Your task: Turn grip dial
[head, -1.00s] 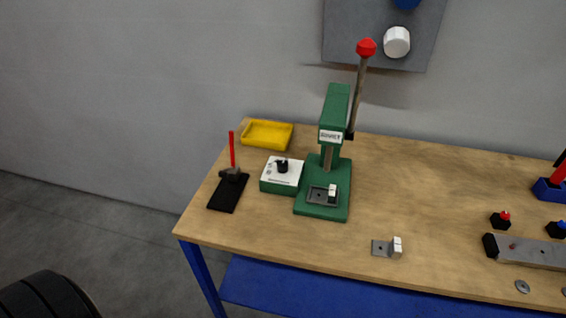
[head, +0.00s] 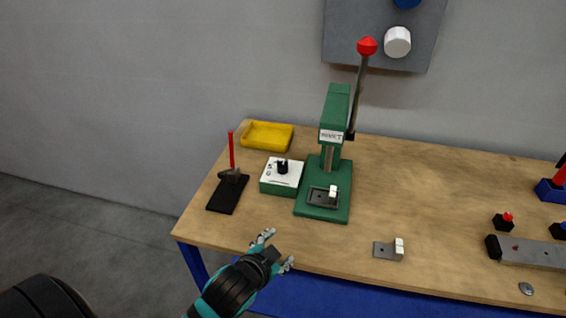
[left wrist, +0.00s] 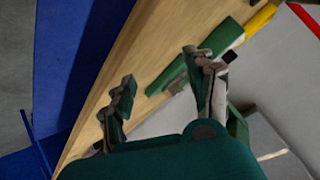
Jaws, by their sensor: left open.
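The dial is a small black knob (head: 283,167) on the white top of a green box (head: 275,187), left of the green press (head: 338,185). My left gripper (head: 277,249) is open and empty at the front edge of the table, in front of the box and apart from it. In the left wrist view its two spread fingers (left wrist: 163,82) show with wood and green parts beyond them; the dial cannot be made out there. My right gripper is out of view.
A black stand with a red rod (head: 231,185) is left of the box. A yellow tray (head: 267,136) lies behind it. The press lever has a red knob (head: 367,46). A small bracket (head: 388,250) lies front right.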

